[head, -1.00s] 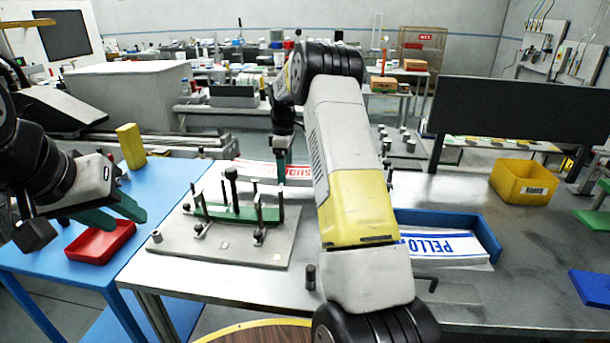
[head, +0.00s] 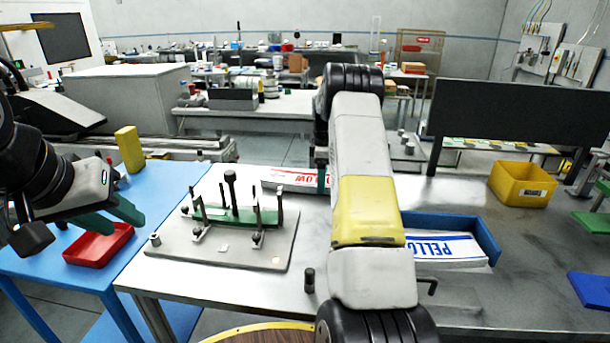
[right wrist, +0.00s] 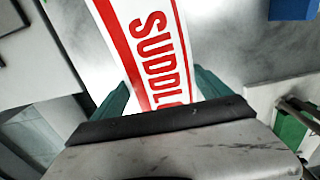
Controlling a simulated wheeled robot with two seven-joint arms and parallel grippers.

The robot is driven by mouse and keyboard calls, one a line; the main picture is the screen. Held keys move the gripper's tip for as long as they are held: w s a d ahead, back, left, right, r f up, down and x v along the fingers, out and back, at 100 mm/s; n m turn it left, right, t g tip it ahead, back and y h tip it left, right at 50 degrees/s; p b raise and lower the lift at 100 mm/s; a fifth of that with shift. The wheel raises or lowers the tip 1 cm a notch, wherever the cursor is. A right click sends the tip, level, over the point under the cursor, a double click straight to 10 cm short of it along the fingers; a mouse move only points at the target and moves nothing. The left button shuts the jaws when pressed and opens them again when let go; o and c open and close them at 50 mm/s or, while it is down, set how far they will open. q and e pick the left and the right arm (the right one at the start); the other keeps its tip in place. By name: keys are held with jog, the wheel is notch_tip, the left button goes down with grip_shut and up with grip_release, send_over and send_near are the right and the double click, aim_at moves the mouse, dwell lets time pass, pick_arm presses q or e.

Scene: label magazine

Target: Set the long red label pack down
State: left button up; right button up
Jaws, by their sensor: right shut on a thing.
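The long red label pack (head: 290,178), white with red edges and lettering, is by the far edge of the metal table (head: 305,225). In the right wrist view the pack (right wrist: 150,45) runs between the green fingers of my right gripper (right wrist: 160,80), which is shut on it. I cannot tell whether the pack touches the table. My right arm hides its right end and most of the gripper in the head view. My left gripper (head: 112,214) is open and empty by the red tray (head: 99,243).
A fixture plate (head: 265,262) with upright pins and a green bar stands left of my right arm. A blue tray (head: 485,238) holds a blue-lettered pack (head: 450,250). A yellow bin (head: 522,184) and dark panel (head: 515,115) are to the right. Bare table lies between.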

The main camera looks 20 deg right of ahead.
jog(key=shift+f, duration=0.15)
jog(key=shift+f, duration=0.2)
jog(key=o, duration=1.9)
